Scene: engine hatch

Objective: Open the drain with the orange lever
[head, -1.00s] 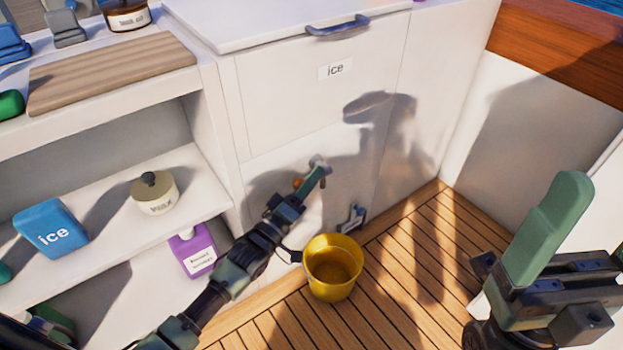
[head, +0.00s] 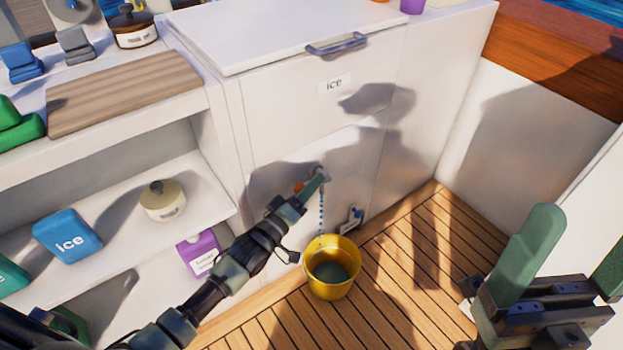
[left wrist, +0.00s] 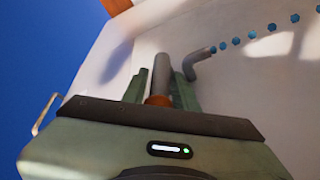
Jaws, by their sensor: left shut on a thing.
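My left gripper (head: 313,186) reaches to the drain on the ice chest's lower front. In the left wrist view its fingers (left wrist: 162,88) are shut around a grey bar with an orange part, the orange lever (left wrist: 158,100), mostly hidden by the gripper. A small orange piece of it shows in the head view (head: 298,187). Beside the fingers is the grey bent spout (left wrist: 198,64), and blue drops (left wrist: 255,33) come from it. The drops fall into the yellow bucket (head: 318,291), which holds dark bluish water. My right gripper (head: 577,250) is open and empty at the lower right.
The ice chest (head: 285,115) has a lid with a blue-grey handle (head: 337,44). Another small fitting (head: 351,218) is low by the bucket. The wooden deck (head: 430,260) is clear to the right.

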